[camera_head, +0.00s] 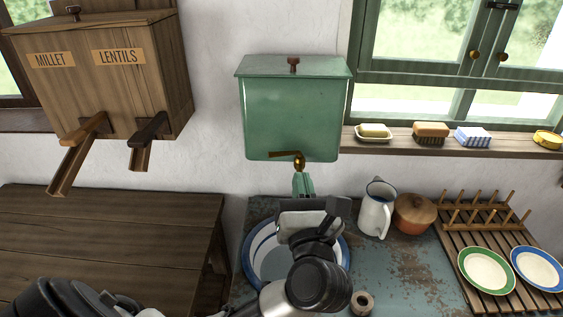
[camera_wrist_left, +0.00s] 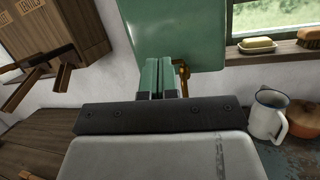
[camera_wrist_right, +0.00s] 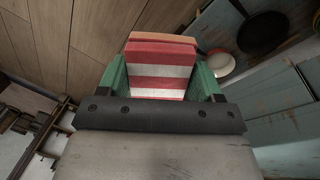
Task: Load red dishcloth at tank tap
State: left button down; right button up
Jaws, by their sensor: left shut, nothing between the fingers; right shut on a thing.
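The green water tank (camera_head: 292,110) hangs on the wall with a brass tap (camera_head: 299,161) at its lower front. My left gripper (camera_head: 302,184) is shut and empty just below the tap. In the left wrist view its closed green fingertips (camera_wrist_left: 160,78) are in front of the tank, with the tap (camera_wrist_left: 183,75) just to their right; I cannot tell whether they touch. The red-and-white striped dishcloth (camera_wrist_right: 160,72) shows only in the right wrist view, gripped between the green fingers of my right gripper (camera_wrist_right: 161,82). My right gripper does not show clearly in the head view.
A blue-rimmed basin (camera_head: 264,262) stands below the tap, partly hidden by my left gripper. A white jug (camera_head: 375,214), a lidded pot (camera_head: 413,214) and a plate rack (camera_head: 467,262) are to its right. A wooden bench (camera_head: 110,235) and the grain box (camera_head: 105,75) are left.

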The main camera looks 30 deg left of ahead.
aim_at(284, 155)
pick_arm(q)
notch_tip(284, 155, down, 5)
jog(key=n+g+h, duration=0.2)
jog(key=n+g, duration=0.1)
jog(key=g, duration=0.1)
pick_arm(e)
jog(key=shift+r, duration=0.1)
pick_arm(q)
jog(key=r+p+x, duration=0.1)
jog(key=p+x, duration=0.3)
jog(key=x, duration=1)
jog(key=shift+s+a+p, duration=0.15)
jog(key=shift+a+p, duration=0.15)
jog(key=shift+a, duration=0.1)
pick_arm(e)
notch_tip(284, 155, up, 4)
jog(key=shift+r, duration=0.2)
pick_arm(q)
jog(key=shift+d+r, duration=0.15)
pick_arm(e)
jog(key=shift+r, duration=0.2)
jog(key=shift+r+p, duration=0.2)
jog(key=shift+p, duration=0.15)
pick_arm(q)
jog(key=shift+w+a+m+t+h, duration=0.15)
jog(key=shift+a+m+t+h, duration=0.1)
jog(key=shift+a+m, duration=0.2)
jog(key=shift+w+a+m+t+h, duration=0.15)
jog(key=shift+a+m+h, duration=0.15)
jog(key=shift+a, duration=0.25)
